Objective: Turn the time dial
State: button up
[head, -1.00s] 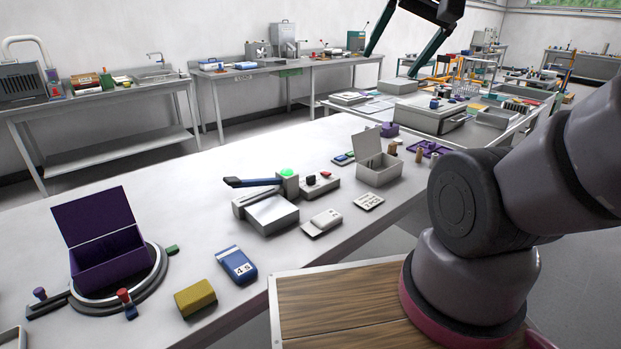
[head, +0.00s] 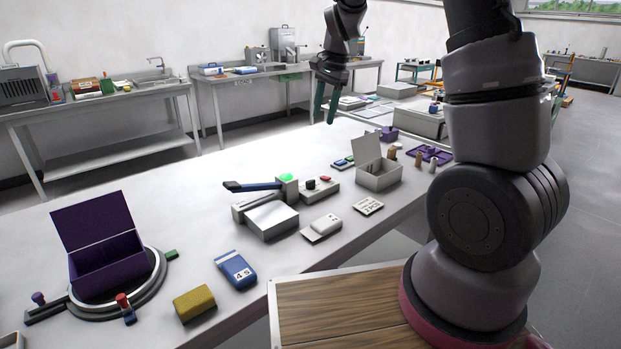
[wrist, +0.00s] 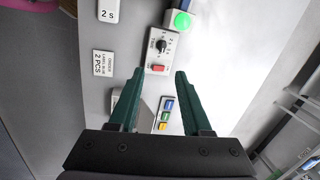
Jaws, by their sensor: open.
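The time dial is a small black knob (head: 311,184) on a pale grey control box (head: 327,189) beside the lever press. In the wrist view the black dial (wrist: 162,46) sits on the box's upper face, with markings around it and a red button (wrist: 158,68) below it. My gripper (head: 325,120) is open and empty, pointing down, high above the far side of the bench. In the wrist view my gripper's green fingers (wrist: 160,72) are spread, with their tips just below the dial in the picture and apart from the box.
The press has a blue lever (head: 252,185) and a green dome (head: 287,177) close to the dial. An open grey box (head: 379,178), a label card (head: 368,205) and a white block (head: 322,227) stand nearby. A purple box (head: 105,262) sits at left.

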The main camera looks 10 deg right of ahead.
jog(key=m+g+h, duration=0.1)
jog(key=m+h, duration=0.1)
send_over(311, 180)
notch_tip(311, 180, down, 12)
notch_tip(311, 180, down, 11)
jog(key=shift+s+a+f, duration=0.1)
jog(key=shift+s, duration=0.05)
grip_shut()
